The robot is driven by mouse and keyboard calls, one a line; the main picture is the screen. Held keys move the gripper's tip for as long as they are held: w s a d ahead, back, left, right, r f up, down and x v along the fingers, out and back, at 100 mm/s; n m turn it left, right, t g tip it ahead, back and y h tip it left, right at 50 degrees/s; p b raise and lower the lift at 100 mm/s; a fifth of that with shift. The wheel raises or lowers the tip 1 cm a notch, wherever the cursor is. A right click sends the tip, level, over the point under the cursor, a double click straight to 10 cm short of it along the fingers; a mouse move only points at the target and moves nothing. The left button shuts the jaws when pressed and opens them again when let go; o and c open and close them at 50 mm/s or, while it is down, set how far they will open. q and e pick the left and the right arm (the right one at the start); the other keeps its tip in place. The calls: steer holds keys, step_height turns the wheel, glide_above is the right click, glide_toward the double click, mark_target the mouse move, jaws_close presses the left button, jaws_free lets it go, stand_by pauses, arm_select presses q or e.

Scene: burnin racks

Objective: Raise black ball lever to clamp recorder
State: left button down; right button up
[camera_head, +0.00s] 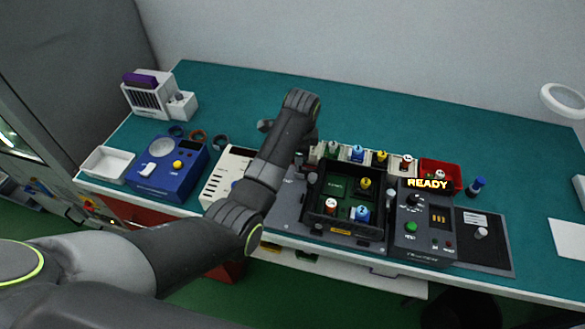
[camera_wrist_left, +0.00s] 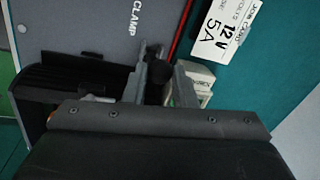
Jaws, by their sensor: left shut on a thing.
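My left arm reaches over the bench in the head view, and its forearm hides much of the clamp area. In the left wrist view my left gripper (camera_wrist_left: 162,88) is shut on the black ball (camera_wrist_left: 157,70) of the lever, between its two fingers. The lever's shaft is mostly hidden. A grey panel marked CLAMP (camera_wrist_left: 90,25) lies beside it, with a black ribbed part (camera_wrist_left: 75,75) below. In the head view the grey fixture (camera_head: 288,205) holds a black tray (camera_head: 315,215) with a green board and several coloured knobs. I cannot tell which part is the recorder.
Right of the fixture stands a control box (camera_head: 405,245) under a READY label. A red bin (camera_head: 430,168) and a row of coloured-top parts lie behind. A blue device (camera_head: 165,180) and white tray (camera_head: 105,163) are at left.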

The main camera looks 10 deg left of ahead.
arm_select(q)
steer(key=shift+d, duration=0.3)
steer(key=shift+d+y, duration=0.25)
steer(key=shift+y, duration=0.45)
arm_select(e)
steer(key=shift+w+d+r, duration=0.1)
steer(key=shift+w+r, duration=0.15)
steer(key=shift+w, duration=0.1)
steer(key=shift+s, duration=0.2)
arm_select(q)
steer(key=c, duration=1.2)
jaws_free()
steer(key=shift+d, duration=0.1)
arm_select(e)
steer(key=shift+s, duration=0.1)
